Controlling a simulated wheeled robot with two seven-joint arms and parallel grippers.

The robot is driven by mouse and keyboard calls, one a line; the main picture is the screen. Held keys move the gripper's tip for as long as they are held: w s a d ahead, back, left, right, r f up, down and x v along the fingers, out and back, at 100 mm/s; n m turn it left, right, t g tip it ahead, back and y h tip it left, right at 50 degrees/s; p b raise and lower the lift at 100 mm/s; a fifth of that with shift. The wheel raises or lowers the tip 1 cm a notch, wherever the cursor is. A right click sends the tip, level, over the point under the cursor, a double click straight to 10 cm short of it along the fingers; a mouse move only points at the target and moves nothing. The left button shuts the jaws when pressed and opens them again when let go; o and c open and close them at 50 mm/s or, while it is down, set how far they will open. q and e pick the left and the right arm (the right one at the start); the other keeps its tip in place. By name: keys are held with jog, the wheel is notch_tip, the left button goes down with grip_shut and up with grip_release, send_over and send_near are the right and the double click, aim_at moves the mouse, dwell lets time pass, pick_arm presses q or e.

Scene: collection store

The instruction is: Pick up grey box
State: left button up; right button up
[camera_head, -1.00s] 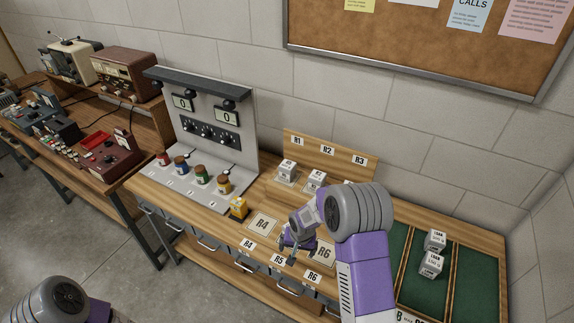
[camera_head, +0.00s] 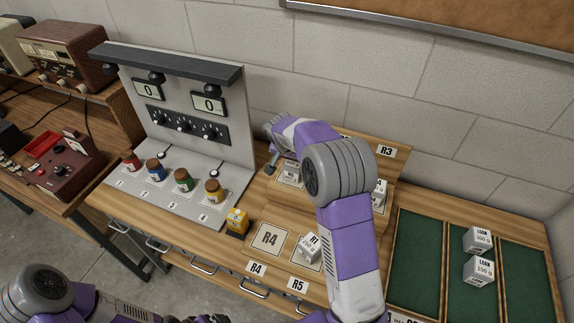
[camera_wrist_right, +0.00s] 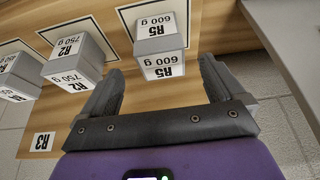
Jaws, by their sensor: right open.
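Several grey boxes with white labels are in view. One grey box (camera_head: 291,172) is on the raised wooden shelf, partly under my right gripper (camera_head: 274,160). The right wrist view shows the grey box R5, 600 g (camera_wrist_right: 160,50) just ahead of and between the tips of my open right gripper (camera_wrist_right: 161,72), with nothing held. The grey box R2, 750 g (camera_wrist_right: 76,52) is to its left there. Another grey box (camera_head: 379,192) is partly behind my right arm. My left gripper (camera_head: 205,319) is mostly cut off.
A green tray (camera_head: 418,260) at the right holds two LOAN boxes (camera_head: 478,240). The wall is close behind.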

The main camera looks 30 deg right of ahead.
aim_at(292, 163)
jog(key=f, duration=0.1)
jog(key=w+f, duration=0.1)
jog(key=shift+w+d+f, duration=0.25)
jog(key=shift+f, duration=0.15)
jog(key=shift+d+f, duration=0.15)
jog(key=shift+f, duration=0.15)
jog(key=x, duration=0.5)
jog(key=shift+s+d, duration=0.15)
jog(key=shift+d, duration=0.15)
jog(key=shift+c, duration=0.3)
jog(key=c, duration=1.4)
jog(key=shift+r, duration=0.15)
jog(key=shift+c, duration=1.2)
